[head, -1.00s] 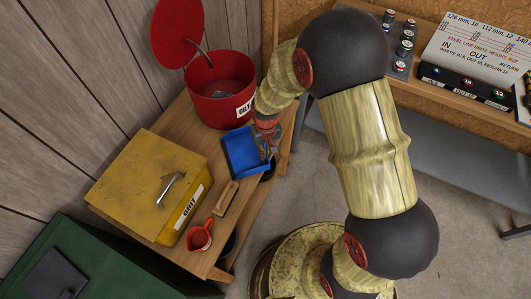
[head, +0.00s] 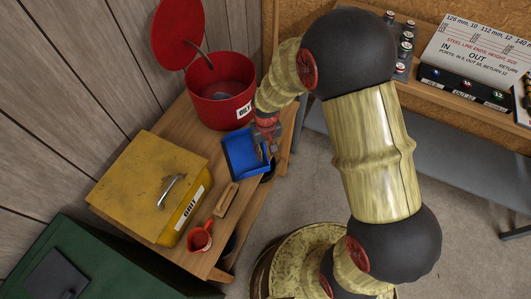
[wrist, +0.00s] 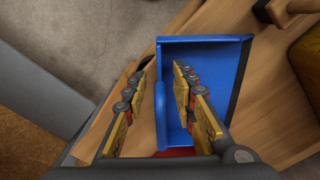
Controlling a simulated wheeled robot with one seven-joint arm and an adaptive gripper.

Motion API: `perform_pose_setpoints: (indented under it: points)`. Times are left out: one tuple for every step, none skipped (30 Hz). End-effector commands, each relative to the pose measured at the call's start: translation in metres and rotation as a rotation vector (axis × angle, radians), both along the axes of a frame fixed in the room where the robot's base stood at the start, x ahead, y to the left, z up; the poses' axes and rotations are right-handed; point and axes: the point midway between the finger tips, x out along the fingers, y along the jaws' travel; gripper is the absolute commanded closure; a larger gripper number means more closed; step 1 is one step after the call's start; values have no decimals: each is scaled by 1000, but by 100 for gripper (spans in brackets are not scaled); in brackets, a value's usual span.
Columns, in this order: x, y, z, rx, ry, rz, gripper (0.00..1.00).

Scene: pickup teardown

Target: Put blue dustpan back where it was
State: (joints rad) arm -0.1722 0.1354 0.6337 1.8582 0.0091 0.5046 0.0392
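The blue dustpan (head: 237,151) lies on the wooden bench (head: 245,197), between the red bin and the brush. In the wrist view the dustpan (wrist: 206,58) has its pan towards the top and right. My gripper (head: 270,146) is at the handle side of the dustpan. Whether a fingertip touches the dustpan cannot be told.
A red bin (head: 220,108) with its lid up stands behind the dustpan. A yellow box (head: 150,180), a wooden brush (head: 227,199) and a red jug (head: 199,238) stand nearer on the bench. A green box (head: 90,262) is at lower left.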

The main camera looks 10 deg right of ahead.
Motion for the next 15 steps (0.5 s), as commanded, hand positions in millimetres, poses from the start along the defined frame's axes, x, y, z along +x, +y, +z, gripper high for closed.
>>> perform_pose_setpoints:
  points:
    - [0,0,14,0,-2,0,73]
    - [0,0,20,0,-2,0,73]
    - [0,0,29,0,-3,0,73]
    - [0,0,36,0,-2,0,73]
    - [0,0,42,0,-2,0,73]
    - [0,0,51,0,-3,0,73]
    - [0,0,57,0,-2,0,73]
    - [0,0,62,0,-2,0,73]
    - [0,0,69,0,-2,0,73]
    - [-1,-1,74,0,-1,0,73]
    - [-1,-1,79,0,0,0,73]
    - [-1,-1,84,0,-1,0,73]
    - [0,-1,88,0,-2,0,73]
    - [-1,-1,91,0,-1,0,73]
    - [-1,-1,95,0,0,0,73]
